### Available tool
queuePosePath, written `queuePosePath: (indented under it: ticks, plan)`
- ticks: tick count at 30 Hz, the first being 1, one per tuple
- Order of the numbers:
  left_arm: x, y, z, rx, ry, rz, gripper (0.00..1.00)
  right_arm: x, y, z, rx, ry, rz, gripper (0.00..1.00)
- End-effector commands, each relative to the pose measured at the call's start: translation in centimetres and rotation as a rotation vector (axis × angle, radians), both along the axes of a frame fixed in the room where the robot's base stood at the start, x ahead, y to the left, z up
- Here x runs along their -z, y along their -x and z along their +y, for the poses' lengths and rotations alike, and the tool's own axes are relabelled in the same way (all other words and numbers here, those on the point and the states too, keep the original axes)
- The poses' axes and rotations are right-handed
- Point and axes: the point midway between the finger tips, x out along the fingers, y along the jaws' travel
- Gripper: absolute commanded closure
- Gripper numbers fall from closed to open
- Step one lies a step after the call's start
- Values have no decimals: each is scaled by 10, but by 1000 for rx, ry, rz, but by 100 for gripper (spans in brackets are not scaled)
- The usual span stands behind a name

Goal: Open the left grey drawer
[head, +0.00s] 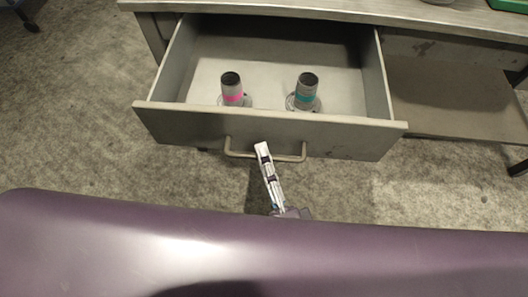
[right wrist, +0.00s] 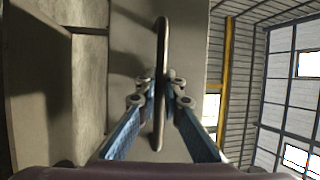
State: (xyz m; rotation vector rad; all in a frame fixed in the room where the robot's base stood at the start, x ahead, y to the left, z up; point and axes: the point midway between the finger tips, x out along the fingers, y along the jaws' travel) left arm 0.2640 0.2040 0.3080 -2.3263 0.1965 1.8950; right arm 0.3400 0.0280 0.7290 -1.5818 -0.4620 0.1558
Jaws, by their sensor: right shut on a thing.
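The grey drawer (head: 180,122) is pulled out of the workbench in the head view, and its inside shows. Its bar handle (head: 238,154) runs along the front panel. My right gripper (head: 263,150) is at the middle of the handle and shut on it. In the right wrist view the handle (right wrist: 161,60) stands upright in the picture between the two fingers of my right gripper (right wrist: 160,92). My left gripper is not in view.
Two grey cylinders stand in the drawer, one with a pink band (head: 232,90), one with a teal band (head: 306,92). The workbench top (head: 330,12) is above. A lower shelf (head: 450,95) is to the right. Bare floor (head: 75,120) lies left.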

Motion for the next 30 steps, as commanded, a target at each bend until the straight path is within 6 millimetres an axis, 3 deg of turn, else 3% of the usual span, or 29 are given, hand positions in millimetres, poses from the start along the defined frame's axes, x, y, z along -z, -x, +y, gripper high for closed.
queuePosePath:
  ticks: [6, 17, 30]
  plan:
    - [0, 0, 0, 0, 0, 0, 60, 1, 0, 0, 0, 1, 2, 74]
    - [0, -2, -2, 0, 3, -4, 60, 3, 7, -3, -1, 3, 3, 74]
    - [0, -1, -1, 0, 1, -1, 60, 19, 86, -36, -3, 4, 5, 74]
